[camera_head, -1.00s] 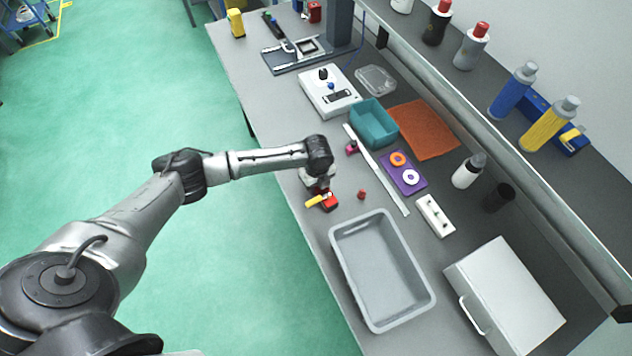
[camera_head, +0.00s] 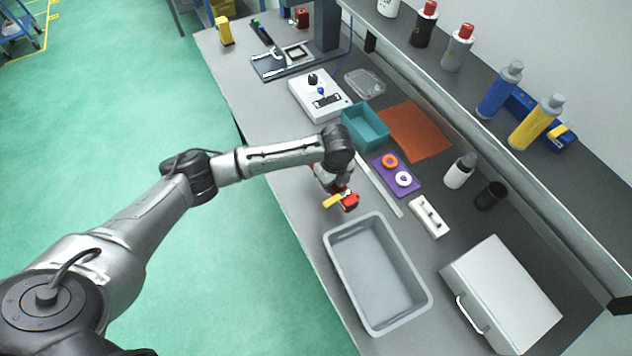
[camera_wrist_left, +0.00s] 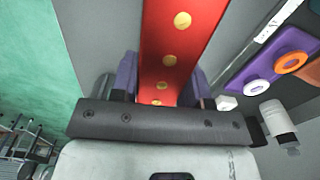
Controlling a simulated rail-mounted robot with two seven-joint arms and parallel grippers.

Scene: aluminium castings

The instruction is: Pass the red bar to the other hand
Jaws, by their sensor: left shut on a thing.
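My left gripper (camera_head: 343,188) is above the bench, just beyond the far edge of the grey bin. In the left wrist view, its purple-padded fingers (camera_wrist_left: 160,82) are shut on the red bar (camera_wrist_left: 182,40), which has a row of gold dots and runs out past the fingertips. In the head view only a short part of the red bar (camera_head: 350,203) shows below the gripper, with a yellow piece (camera_head: 333,201) beside it; I cannot tell whether they are joined. My right gripper is in neither view.
The grey bin (camera_head: 330,256) looks empty. A white case (camera_head: 505,290) stands to its right. A purple plate (camera_head: 398,178) with rings, a white block (camera_head: 430,217), a teal tray (camera_head: 364,131) and an orange cloth (camera_head: 415,133) lie beyond. Bottles stand along the shelf.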

